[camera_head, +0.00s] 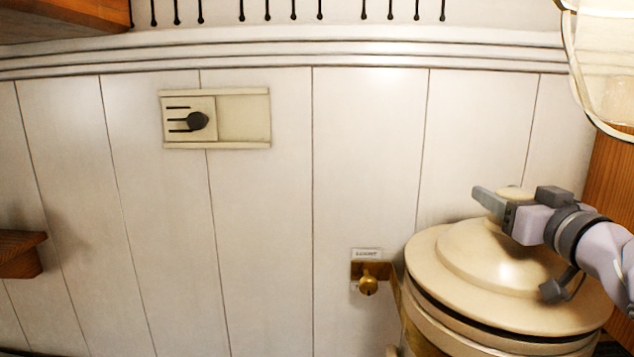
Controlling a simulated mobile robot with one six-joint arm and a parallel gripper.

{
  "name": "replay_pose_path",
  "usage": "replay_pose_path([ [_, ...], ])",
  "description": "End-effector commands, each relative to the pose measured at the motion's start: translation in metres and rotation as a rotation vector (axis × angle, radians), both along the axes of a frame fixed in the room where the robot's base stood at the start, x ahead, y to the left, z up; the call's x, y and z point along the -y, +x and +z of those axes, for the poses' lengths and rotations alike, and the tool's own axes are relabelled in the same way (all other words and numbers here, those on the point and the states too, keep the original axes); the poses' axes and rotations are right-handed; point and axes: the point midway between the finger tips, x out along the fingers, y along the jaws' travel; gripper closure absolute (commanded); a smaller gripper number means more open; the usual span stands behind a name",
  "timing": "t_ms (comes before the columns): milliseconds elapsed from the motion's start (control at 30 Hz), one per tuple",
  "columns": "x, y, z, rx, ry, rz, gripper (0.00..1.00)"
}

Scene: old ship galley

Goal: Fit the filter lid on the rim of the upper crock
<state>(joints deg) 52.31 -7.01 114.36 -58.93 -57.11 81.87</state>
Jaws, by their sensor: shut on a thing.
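The filter lid (440,268) is a wide cream disc with a raised dome and a knob (513,192) on top, at the lower right. My gripper (490,199) is shut on the lid's knob, reaching in from the right. Below the lid is the cream upper crock (450,335), with only part of its upper side in view. A dark gap shows between the lid's edge and the crock along the front. I cannot tell whether the lid touches the rim at the back.
A sliding vent plate (243,118) is higher up. A wooden ledge (20,255) juts in at left. A glass lamp (605,60) hangs at upper right.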

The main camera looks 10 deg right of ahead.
Motion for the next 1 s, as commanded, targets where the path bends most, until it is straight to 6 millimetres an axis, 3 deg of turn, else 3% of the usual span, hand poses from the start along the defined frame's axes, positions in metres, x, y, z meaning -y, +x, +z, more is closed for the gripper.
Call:
replay_pose_path([
  [1000,0.000,0.000,-0.014,0.001,-0.002,0.001,1.00],
])
